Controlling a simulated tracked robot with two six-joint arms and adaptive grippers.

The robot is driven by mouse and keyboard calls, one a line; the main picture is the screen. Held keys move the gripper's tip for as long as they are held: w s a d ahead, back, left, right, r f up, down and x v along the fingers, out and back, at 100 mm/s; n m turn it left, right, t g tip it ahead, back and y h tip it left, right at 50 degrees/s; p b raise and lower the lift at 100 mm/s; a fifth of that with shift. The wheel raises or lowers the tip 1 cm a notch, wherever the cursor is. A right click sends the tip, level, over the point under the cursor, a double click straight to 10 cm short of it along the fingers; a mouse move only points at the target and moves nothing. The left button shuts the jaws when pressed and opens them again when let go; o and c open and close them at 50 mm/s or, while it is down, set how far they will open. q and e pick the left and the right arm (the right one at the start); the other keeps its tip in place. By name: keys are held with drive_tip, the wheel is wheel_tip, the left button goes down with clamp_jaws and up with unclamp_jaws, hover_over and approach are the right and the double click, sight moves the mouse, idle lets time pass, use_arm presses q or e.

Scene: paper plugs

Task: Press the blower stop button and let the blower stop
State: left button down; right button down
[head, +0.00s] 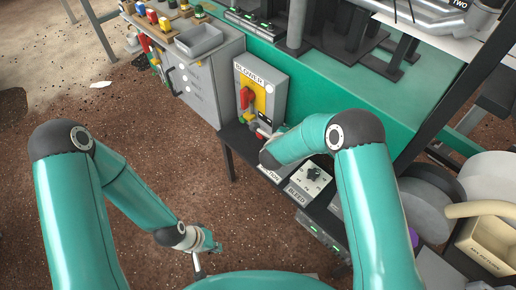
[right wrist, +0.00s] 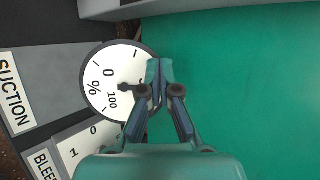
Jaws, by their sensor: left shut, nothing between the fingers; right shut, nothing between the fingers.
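The grey blower box (head: 262,92) stands beyond my right arm in the head view, with a yellow plate and a red handle (head: 246,97). Small coloured controls sit low on its front; the stop button cannot be made out for certain. My right gripper is hidden by its arm in the head view. In the right wrist view my right gripper (right wrist: 160,72) is shut and empty, its tips overlapping the right edge of a white dial (right wrist: 108,70). My left gripper (head: 212,247) is shut and empty, low over the brown floor, away from the box.
A grey cabinet (head: 205,85) with an open tray is left of the blower box. The green machine panel (head: 340,85) rises behind. Brown floor at left is mostly clear.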

drive_tip(key=shift+t+y, duration=0.4)
drive_tip(key=shift+t, duration=0.2)
drive_tip(key=a+f+b, duration=0.2)
drive_tip(key=a+b, duration=0.1)
drive_tip(key=a+f+b, duration=0.2)
drive_tip(key=a+f, duration=0.1)
drive_tip(key=w+a+f+b, duration=0.1)
drive_tip(key=a+f+b, duration=0.1)
drive_tip(key=a+b, duration=0.1)
drive_tip(key=shift+a+f+b, duration=0.2)
drive_tip(key=shift+a+b, duration=0.1)
drive_tip(key=shift+b, duration=0.05)
drive_tip(key=s+a+f+n+y+b, duration=0.1)
drive_tip(key=s+a+f+b, duration=0.1)
drive_tip(key=a+f+b, duration=0.3)
drive_tip(key=a+b, duration=0.1)
drive_tip(key=a, duration=0.3)
drive_tip(key=shift+s+f+n+t+y+b, duration=0.15)
drive_tip(key=shift+s+n+t+y+b, duration=0.15)
drive_tip(key=shift+s+t, duration=0.1)
drive_tip(key=shift+w+d, duration=0.15)
